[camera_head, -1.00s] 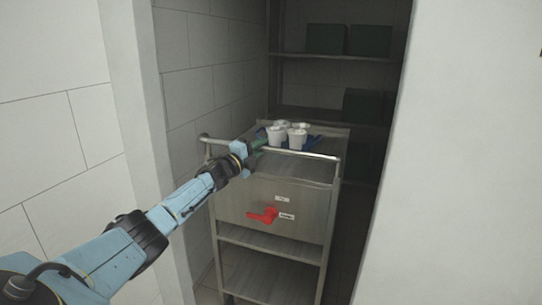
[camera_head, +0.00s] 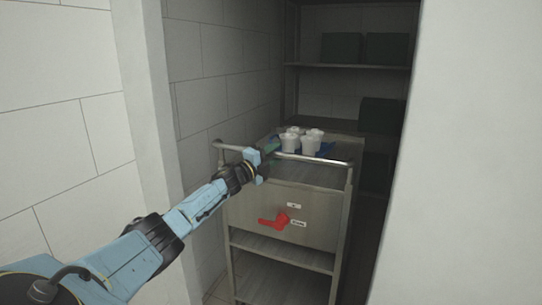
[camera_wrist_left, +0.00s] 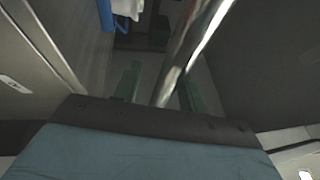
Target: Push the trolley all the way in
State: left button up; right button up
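The grey metal trolley (camera_head: 285,204) stands in the recess, with its front handle bar (camera_head: 300,157) facing me. My left gripper (camera_head: 266,160) is at the left part of the handle bar. In the left wrist view, the bar (camera_wrist_left: 186,52) runs between the two green fingers (camera_wrist_left: 165,88), which stand apart, with a visible gap on the left finger's side. Whether a finger touches the bar I cannot tell. My right gripper is not in view.
Behind is a shelf rack (camera_head: 350,65) with dark green boxes (camera_head: 385,47). A tiled wall (camera_head: 205,90) is on the left, a pale wall (camera_head: 470,160) on the right.

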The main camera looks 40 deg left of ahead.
pick_arm(q)
jog(key=shift+r, duration=0.15)
jog(key=s+f+p, duration=0.2)
jog(key=s, duration=1.1)
jog(key=shift+a+f, duration=0.25)
jog(key=shift+f, duration=0.1)
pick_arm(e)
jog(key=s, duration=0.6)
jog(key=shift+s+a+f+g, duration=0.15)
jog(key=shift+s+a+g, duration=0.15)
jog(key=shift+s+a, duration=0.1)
pick_arm(q)
jog(key=shift+s, duration=0.1)
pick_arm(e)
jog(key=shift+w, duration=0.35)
